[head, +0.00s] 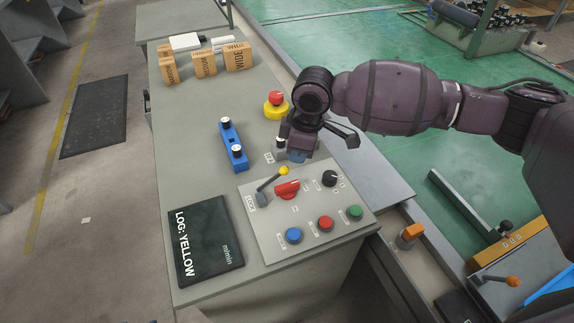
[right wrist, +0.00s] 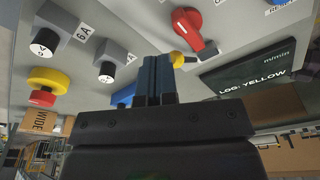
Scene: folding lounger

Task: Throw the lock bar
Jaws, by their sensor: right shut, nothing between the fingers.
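The lock bar (head: 270,184) is a short grey lever with a yellow ball knob on the sloped control panel (head: 333,225). It leans up and to the right beside the red rotary switch (head: 288,188). In the right wrist view the yellow knob (right wrist: 178,58) shows just right of my fingertips. My right gripper (head: 297,157) is shut and empty, its blue fingertips pointing down just above and right of the knob in the head view. Whether they touch the knob I cannot tell. My left gripper is in neither view.
Blue, red and green buttons (head: 325,223) and a black knob (head: 330,178) share the panel. A dark display (head: 208,240) reads LOG: YELLOW.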

